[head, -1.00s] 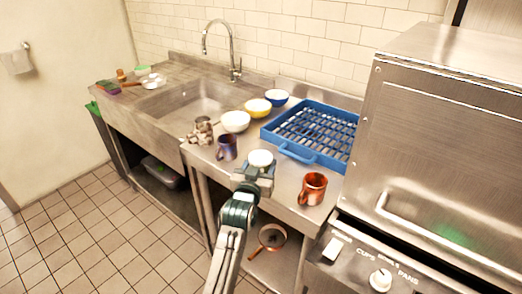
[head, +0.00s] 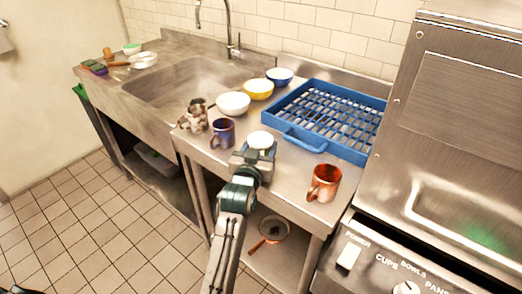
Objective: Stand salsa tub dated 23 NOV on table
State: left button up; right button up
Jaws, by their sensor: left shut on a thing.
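My left gripper (head: 254,160) is shut on a small round tub with a white top (head: 261,140), in the middle of the head view. The tub is at the front of the steel counter (head: 286,180), between a dark blue mug and a copper mug. Its sides are mostly hidden by the gripper, and I can read no date or label on it. I cannot tell whether its base touches the counter. My right gripper is not in view.
The dark mug (head: 222,133) stands close left and the copper mug (head: 323,184) to the right. A blue dish rack (head: 303,143) lies behind. White (head: 233,104), yellow (head: 258,90) and blue (head: 280,77) bowls stand near the sink (head: 175,85). A steel machine (head: 450,150) rises at right.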

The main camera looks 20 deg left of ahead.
pick_arm(q)
jog(key=shift+s+r, duration=0.15)
jog(key=shift+s, duration=0.05)
jog(key=o, duration=1.1)
jog(key=shift+f, duration=0.2)
